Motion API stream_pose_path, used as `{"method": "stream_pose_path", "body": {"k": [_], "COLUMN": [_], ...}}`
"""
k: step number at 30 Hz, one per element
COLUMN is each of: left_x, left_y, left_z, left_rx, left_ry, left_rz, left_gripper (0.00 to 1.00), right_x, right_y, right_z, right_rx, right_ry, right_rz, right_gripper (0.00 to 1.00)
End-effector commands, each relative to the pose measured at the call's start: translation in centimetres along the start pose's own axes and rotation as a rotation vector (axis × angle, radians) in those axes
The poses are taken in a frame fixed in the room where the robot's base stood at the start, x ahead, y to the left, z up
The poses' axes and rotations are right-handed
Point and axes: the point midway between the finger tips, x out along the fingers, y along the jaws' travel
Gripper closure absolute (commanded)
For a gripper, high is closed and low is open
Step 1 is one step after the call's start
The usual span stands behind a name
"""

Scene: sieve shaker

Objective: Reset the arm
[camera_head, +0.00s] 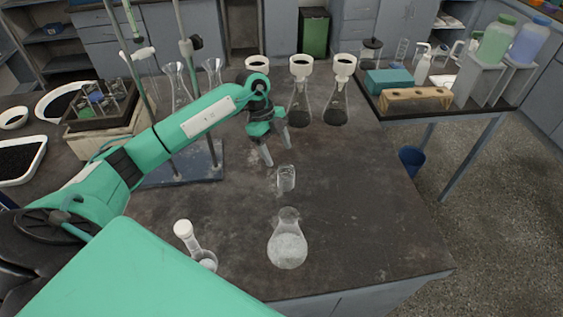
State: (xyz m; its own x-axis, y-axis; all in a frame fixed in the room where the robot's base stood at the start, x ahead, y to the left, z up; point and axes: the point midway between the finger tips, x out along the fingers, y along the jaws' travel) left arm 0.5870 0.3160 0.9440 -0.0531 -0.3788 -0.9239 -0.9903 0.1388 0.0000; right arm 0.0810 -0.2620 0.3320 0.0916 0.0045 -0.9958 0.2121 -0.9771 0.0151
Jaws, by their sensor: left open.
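My left arm reaches in from the left over the dark lab bench (365,215). Its left gripper (277,155) points down above the bench, with its two fingers apart and nothing between them. A small glass beaker (286,179) stands just below and to the right of the fingers, apart from them as far as I can tell. A round glass flask (287,245) with pale contents stands nearer the front edge. My right gripper is not in view.
Flasks with white funnels (300,92) stand behind the gripper. A stand with a blue base (190,165) is under the arm. A side table (440,113) holds bottles and a teal box. The bench's right part is clear.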

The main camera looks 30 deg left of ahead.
Motion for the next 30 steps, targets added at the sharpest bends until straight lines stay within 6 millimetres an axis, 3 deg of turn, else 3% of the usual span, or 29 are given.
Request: {"method": "stream_pose_path", "body": {"k": [20,30], "left_x": [-1.0,-6.0], "left_y": [0.0,0.0], "left_z": [-0.1,-2.2], "left_rx": [0.000,0.000], "left_ry": [0.000,0.000], "left_rz": [0.000,0.000], "left_gripper": [0.33,0.33], "right_x": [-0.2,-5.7], "right_y": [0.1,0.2], "right_z": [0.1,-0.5], "right_rx": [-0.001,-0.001], "right_ry": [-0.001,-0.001], "right_rz": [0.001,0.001], "right_gripper": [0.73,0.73]}}
